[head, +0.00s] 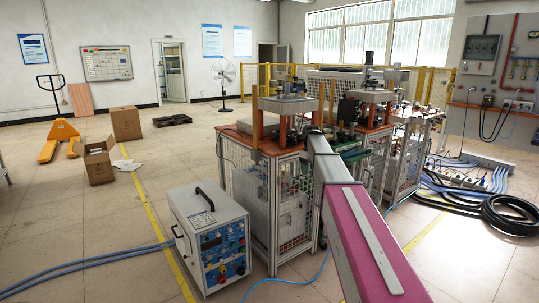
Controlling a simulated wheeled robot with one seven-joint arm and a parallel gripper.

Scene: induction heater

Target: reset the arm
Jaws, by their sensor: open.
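I see no gripper in the head view. A long pink and grey beam runs from the bottom right up to the workstation in the middle; I cannot tell whether it is part of my arm. A white and blue heater unit (212,241) with a black handle and coloured knobs stands on the floor at the front left. Beside it is a caged workstation (278,150) with an orange top and a press frame.
More caged benches (408,125) continue behind. Coiled black hose (512,214) and blue cables lie on the right floor. Cardboard boxes (98,163) and a yellow pallet truck (60,135) stand at the left. The left floor is mostly open, with hoses near the front.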

